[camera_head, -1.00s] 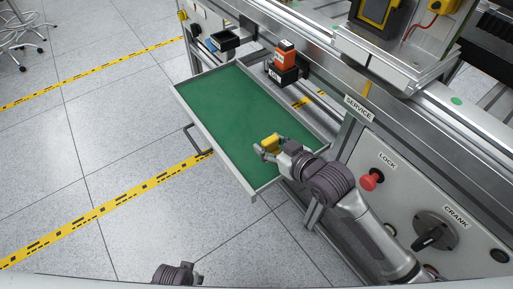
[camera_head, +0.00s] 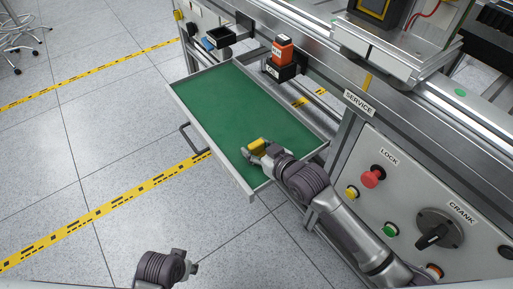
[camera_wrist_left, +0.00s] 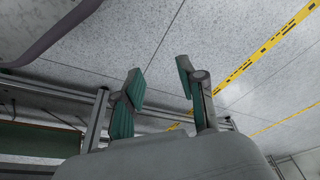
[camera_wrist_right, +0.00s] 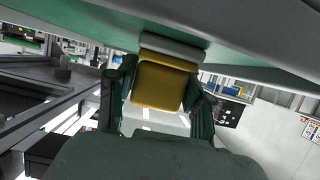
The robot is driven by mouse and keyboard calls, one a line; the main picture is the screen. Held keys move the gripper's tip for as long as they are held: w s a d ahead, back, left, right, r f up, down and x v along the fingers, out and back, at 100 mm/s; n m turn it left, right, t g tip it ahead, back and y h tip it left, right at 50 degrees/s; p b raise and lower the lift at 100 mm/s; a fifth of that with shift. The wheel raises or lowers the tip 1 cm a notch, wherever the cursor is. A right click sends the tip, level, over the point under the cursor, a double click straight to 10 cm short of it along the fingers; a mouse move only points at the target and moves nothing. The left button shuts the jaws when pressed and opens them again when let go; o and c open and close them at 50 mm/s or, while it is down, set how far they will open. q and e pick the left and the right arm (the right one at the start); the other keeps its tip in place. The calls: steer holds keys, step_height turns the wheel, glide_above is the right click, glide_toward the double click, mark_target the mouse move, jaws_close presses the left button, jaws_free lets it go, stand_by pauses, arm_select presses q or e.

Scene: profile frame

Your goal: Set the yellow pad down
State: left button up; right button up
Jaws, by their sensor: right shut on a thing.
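The yellow pad (camera_head: 257,145) is a small yellow block in my right gripper (camera_head: 252,152), over the near part of the green-floored drawer (camera_head: 238,110). In the right wrist view the yellow pad (camera_wrist_right: 160,85) sits between both fingers of my right gripper (camera_wrist_right: 160,90), close to a pale grey piece and the green surface. Whether the pad touches the drawer floor I cannot tell. My left gripper (camera_wrist_left: 160,85) is open and empty in the left wrist view, its fingers wide apart above the floor. In the head view the left arm is at the bottom edge, away from the drawer.
An orange box (camera_head: 282,52) stands in a black holder on the rail behind the drawer. An empty black holder (camera_head: 218,38) is left of it. A panel with a red LOCK button (camera_head: 373,177) and a CRANK knob (camera_head: 434,232) is at right. The drawer's rest is clear.

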steer(key=o, duration=1.2)
steer(key=shift+f, duration=0.1)
steer(key=shift+s+r, duration=0.1)
steer(key=shift+r, duration=0.1)
steer(key=p+v, duration=0.3)
steer(key=v, duration=0.9)
steer(key=s+d+f+m+g+h, duration=0.15)
steer(key=d+f, duration=0.25)
steer(key=f, duration=0.4)
steer(key=s+d+f+m+g+h, duration=0.1)
steer(key=d+f+h, duration=0.2)
steer(key=f, duration=0.5)
arm_select(q)
step_height(320, 180, down, 8)
steer(key=s, duration=0.2)
steer(key=shift+s+a, duration=0.15)
steer(key=shift+s, duration=0.2)
arm_select(e)
steer(key=s+d+f+g+h, duration=0.1)
steer(key=s+d+f+g, duration=0.1)
steer(key=s+f, duration=0.3)
steer(key=s+d+f+m+g+h, duration=0.1)
steer(key=s+d+f+g, duration=0.1)
steer(key=s+f, duration=0.4)
steer(key=s+d+f+m+g+h, duration=0.1)
steer(key=s+d+f+g, duration=0.1)
steer(key=s+f, duration=0.4)
steer(key=shift+s+d+m, duration=0.25)
steer(key=shift+s+d, duration=0.2)
